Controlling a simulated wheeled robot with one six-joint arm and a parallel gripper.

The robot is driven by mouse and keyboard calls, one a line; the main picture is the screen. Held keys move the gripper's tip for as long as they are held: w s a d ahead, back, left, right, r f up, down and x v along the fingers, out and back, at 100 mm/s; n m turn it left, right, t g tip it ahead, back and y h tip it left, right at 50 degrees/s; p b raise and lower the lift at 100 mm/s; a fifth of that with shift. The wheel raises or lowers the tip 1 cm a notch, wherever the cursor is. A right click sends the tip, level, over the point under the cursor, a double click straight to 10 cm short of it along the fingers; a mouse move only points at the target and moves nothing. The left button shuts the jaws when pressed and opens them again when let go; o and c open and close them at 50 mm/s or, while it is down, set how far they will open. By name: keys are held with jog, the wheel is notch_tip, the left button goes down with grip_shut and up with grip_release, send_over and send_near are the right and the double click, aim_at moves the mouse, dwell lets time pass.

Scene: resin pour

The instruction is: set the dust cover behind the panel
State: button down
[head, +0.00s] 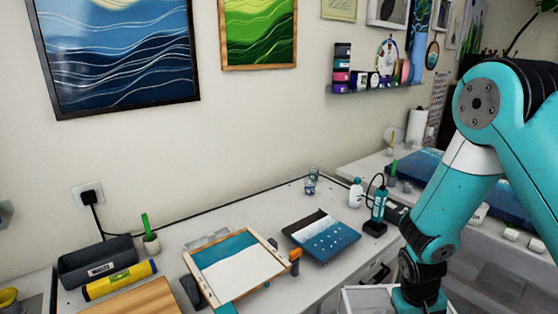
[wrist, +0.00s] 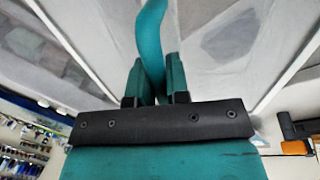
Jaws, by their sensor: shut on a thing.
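My gripper (wrist: 154,68) shows in the wrist view, its two teal fingers closed on a curved teal strip (wrist: 151,28) that looks like a handle. Broad grey, see-through-looking faces with pale edges (wrist: 75,45) fill the view beyond it; they may be the dust cover, but I cannot tell for sure. In the head view my arm reaches down at the right, and a white-rimmed box shape (head: 362,291) shows beside its lower end, cut by the frame. A blue, white and black panel (head: 322,238) lies tilted on the white table. Its far side is bare table.
A wood-framed teal and white board (head: 236,266) lies left of the panel, with an orange-handled tool (head: 295,256) between. A teal tool on a stand (head: 378,206), a white bottle (head: 356,192) and small jars (head: 311,184) stand right and behind.

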notch_tip(320, 180, up, 11)
jog(key=p, duration=0.8)
jog(key=shift+f, duration=0.1)
notch_tip(320, 180, down, 19)
jog(key=b, duration=1.5)
notch_tip(320, 180, up, 18)
jog(key=p, duration=1.4)
jog(key=shift+r, duration=0.2)
jog(key=shift+d, duration=0.15)
